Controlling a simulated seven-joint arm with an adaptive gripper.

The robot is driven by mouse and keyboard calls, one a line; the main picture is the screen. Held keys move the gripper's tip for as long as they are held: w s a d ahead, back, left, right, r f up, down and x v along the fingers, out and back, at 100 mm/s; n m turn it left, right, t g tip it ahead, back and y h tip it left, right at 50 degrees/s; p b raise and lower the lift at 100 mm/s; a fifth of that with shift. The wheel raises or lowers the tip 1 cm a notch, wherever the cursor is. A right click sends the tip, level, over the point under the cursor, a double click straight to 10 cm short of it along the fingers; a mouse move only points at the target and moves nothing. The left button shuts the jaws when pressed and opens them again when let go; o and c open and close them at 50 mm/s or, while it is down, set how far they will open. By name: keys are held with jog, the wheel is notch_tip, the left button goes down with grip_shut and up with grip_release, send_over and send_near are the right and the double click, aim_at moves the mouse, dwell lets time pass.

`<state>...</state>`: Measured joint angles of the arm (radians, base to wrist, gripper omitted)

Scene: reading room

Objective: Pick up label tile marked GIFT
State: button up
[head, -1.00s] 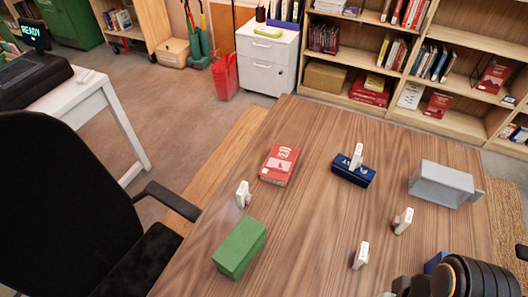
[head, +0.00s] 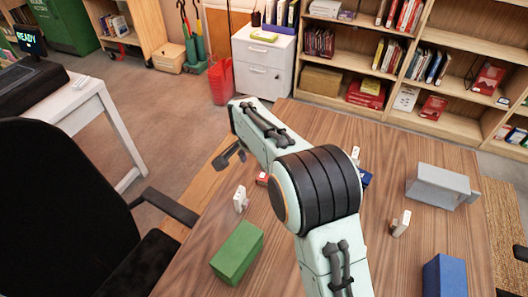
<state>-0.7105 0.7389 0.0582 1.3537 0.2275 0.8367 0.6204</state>
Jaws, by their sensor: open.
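Several small white label tiles stand on the wooden table. One (head: 240,198) is near the left edge, behind the green block. Another (head: 402,222) is at the right, in front of the grey holder. A third (head: 356,154) shows just past my arm, by the dark blue object (head: 366,179). Their markings are too small to read, so I cannot tell which says GIFT. My gripper (head: 229,157) is open and empty at the table's left edge, seemingly above it, beyond the left tile in the picture. My arm hides much of the table's middle.
A green block (head: 237,252) lies at the front left and a blue block (head: 445,275) at the front right. A grey holder (head: 438,185) stands at the right. A black chair (head: 75,215) is left of the table.

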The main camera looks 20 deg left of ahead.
jog(key=n+g, duration=0.1)
send_over(239, 193)
jog(key=shift+h, duration=0.3)
jog(key=f, duration=0.5)
jog(key=shift+s+d, duration=0.1)
jog(key=shift+s, duration=0.2)
jog(key=shift+s+f, duration=0.1)
jog(key=shift+f, duration=0.2)
jog(key=f, duration=0.3)
jog(key=w+f, duration=0.1)
jog(key=f, duration=0.1)
jog(key=shift+f, duration=0.35)
grip_shut()
